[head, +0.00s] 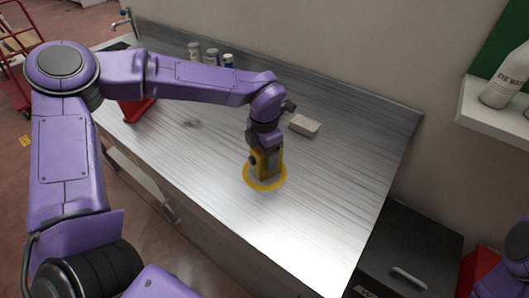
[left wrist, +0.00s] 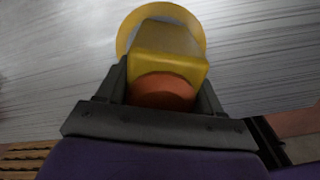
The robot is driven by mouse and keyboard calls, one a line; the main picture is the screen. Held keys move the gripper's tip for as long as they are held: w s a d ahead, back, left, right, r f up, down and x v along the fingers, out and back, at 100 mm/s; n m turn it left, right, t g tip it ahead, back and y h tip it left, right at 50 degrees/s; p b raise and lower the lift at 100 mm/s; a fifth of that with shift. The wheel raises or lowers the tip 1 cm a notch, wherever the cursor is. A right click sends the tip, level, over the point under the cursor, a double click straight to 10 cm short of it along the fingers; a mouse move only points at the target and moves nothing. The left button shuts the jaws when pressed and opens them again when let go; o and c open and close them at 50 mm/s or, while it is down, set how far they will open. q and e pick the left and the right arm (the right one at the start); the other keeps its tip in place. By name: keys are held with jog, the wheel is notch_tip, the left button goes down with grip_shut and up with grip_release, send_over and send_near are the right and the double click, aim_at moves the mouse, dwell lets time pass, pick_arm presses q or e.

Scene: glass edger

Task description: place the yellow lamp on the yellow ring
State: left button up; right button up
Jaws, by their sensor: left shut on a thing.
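The yellow lamp (head: 267,162) is in my left gripper (head: 266,150), over the metal bench. The yellow ring (head: 265,185) lies flat on the bench around the lamp's lower end in the head view. In the left wrist view the lamp (left wrist: 168,62) sits between the two dark fingers of the left gripper (left wrist: 165,88), with a round orange-brown part nearest the camera. The ring (left wrist: 124,32) shows beyond it. I cannot tell whether the lamp touches the bench. A purple part of my right arm shows at the right edge; its gripper is out of view.
The metal bench (head: 340,190) is clear around the ring. A pale block (head: 304,125) lies behind the gripper. Several bottles (head: 212,56) stand at the back, and a red object (head: 136,108) is at the left. A white bottle (head: 507,78) stands on a wall shelf.

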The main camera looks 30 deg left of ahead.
pick_arm(q)
jog(key=shift+s, duration=0.15)
jog(key=o, duration=1.3)
jog(key=shift+f, duration=0.1)
jog(key=shift+c, duration=0.2)
notch_tip(320, 180, up, 12)
jog(key=shift+r+b, duration=0.2)
jog(key=shift+b, duration=0.25)
